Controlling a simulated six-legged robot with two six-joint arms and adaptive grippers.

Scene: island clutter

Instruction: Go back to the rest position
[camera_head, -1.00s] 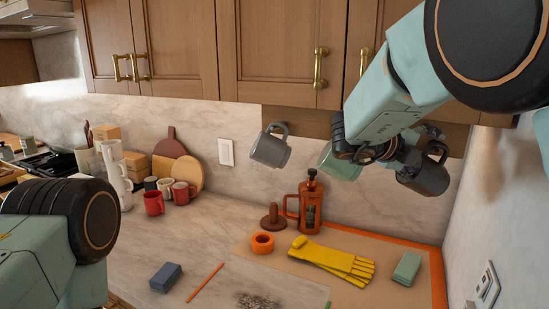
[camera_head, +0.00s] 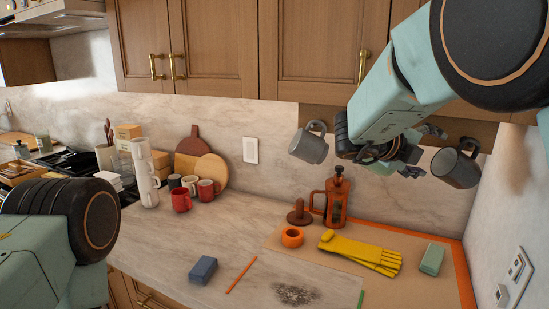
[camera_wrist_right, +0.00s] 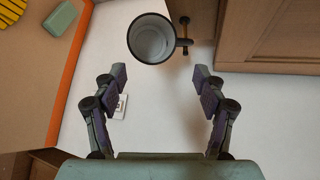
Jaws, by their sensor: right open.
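My right gripper (camera_head: 412,160) is in front of the wall below the upper cabinets. In the right wrist view its two fingers (camera_wrist_right: 159,83) are spread wide with nothing between them. A dark grey mug (camera_head: 457,163) hangs just right of the gripper in the head view. In the wrist view a mug (camera_wrist_right: 152,40) shows beyond the fingertips, apart from them. A grey mug (camera_head: 309,146) hangs left of the gripper. Of my left arm only a thick link at the left edge shows; its gripper is out of view.
The counter holds an orange French press (camera_head: 337,200), yellow gloves (camera_head: 360,250), an orange tape roll (camera_head: 292,237), a blue block (camera_head: 203,270), a green block (camera_head: 432,259) and a red mug (camera_head: 181,200). Upper cabinets (camera_head: 320,50) and the right wall (camera_head: 515,220) are close to my right arm.

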